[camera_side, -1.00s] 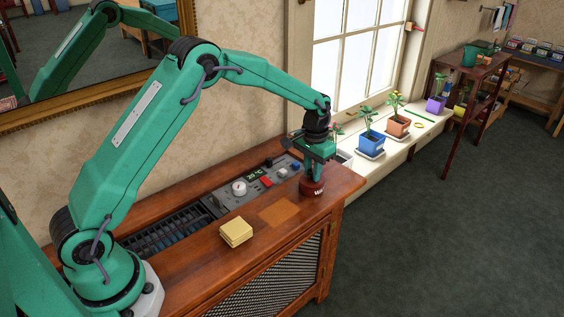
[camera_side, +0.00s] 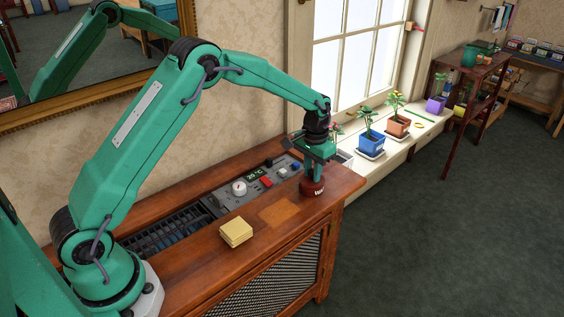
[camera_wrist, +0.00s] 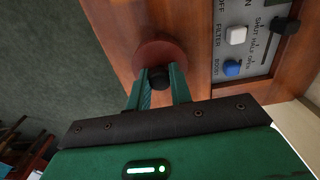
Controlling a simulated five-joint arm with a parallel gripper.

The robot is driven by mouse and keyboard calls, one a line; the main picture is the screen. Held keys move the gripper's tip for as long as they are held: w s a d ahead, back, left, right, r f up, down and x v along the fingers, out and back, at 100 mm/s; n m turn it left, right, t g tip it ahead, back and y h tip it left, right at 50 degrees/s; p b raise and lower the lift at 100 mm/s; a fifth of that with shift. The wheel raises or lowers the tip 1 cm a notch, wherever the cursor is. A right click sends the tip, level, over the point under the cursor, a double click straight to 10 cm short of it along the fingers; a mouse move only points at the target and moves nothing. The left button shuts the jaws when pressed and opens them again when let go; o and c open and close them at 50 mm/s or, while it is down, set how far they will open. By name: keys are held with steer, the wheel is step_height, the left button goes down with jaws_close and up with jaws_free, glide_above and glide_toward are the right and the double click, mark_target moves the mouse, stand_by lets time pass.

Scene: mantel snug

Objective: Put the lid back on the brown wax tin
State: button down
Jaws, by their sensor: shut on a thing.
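The brown wax tin (camera_side: 313,190) is a small, round, red-brown tin with pale lettering. It stands upright on the wooden cabinet top near its right end. My gripper (camera_side: 313,174) is directly above it, pointing down. In the wrist view, my gripper (camera_wrist: 160,82) is shut on the dark knob of the lid (camera_wrist: 160,51), a red-brown disc. The lid covers the tin from above in that view, so the tin's mouth is hidden. I cannot tell whether the lid is fully seated on the tin.
A control panel (camera_side: 226,200) with dial, display and buttons lies behind the tin. Yellow pads (camera_side: 236,232) and a flat orange-brown square (camera_side: 278,213) lie to the left. Potted plants, including a blue pot (camera_side: 371,144), line the sill. The cabinet's right edge is close.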

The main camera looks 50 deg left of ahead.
steer(key=shift+s+f, duration=0.15)
steer(key=shift+f, duration=0.05)
steer(key=c, duration=0.7)
jaws_free()
steer(key=shift+r, duration=0.1)
steer(key=shift+r, duration=0.2)
steer(key=shift+r, duration=3.4)
